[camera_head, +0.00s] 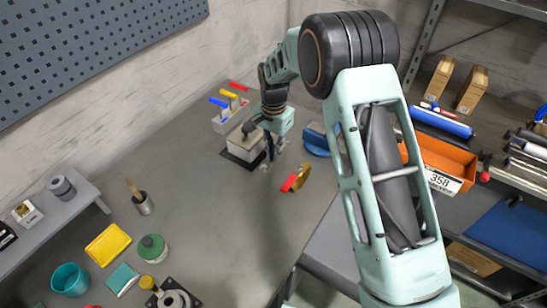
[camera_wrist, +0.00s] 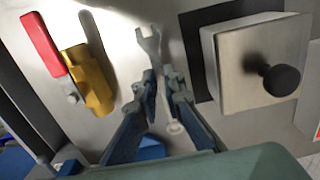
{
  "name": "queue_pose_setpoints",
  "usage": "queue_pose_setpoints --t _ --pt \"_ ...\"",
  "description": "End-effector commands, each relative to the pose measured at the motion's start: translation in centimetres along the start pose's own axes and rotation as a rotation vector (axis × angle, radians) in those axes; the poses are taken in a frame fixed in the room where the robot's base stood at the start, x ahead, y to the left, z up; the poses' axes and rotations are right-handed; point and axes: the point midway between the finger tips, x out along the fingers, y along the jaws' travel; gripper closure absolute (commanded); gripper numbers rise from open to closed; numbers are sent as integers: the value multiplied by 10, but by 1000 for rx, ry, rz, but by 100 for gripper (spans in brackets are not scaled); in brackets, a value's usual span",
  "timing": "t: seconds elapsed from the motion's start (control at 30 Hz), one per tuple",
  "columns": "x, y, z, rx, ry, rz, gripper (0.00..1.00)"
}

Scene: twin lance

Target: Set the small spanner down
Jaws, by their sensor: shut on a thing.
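The small spanner (camera_wrist: 149,42) is a pale metal spanner. In the wrist view its open-ended head points away beyond my fingertips, and its round end shows between the fingers nearer the palm. My gripper (camera_wrist: 160,78) is shut on its shaft. In the head view my gripper (camera_head: 270,158) is low over the grey bench (camera_head: 215,205), between a lidded metal box and a valve. The spanner is too small to make out clearly there. I cannot tell whether it touches the bench.
The metal box (camera_wrist: 228,75) with a black knob stands on a dark mat, close right in the wrist view. The brass valve (camera_wrist: 90,85) with a red handle lies close left. A blue object (camera_head: 316,140) is behind. The bench front has free room.

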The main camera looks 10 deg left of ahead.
Motion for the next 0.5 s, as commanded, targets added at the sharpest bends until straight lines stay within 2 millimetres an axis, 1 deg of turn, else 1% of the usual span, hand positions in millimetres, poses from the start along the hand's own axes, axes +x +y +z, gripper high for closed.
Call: queue_pose_setpoints --t 0.1,0.2,0.5 --pt "20 1 1 0 -3 3 100" --pt "29 0 0 0 -1 0 100" --pt "32 0 0 0 0 0 100"
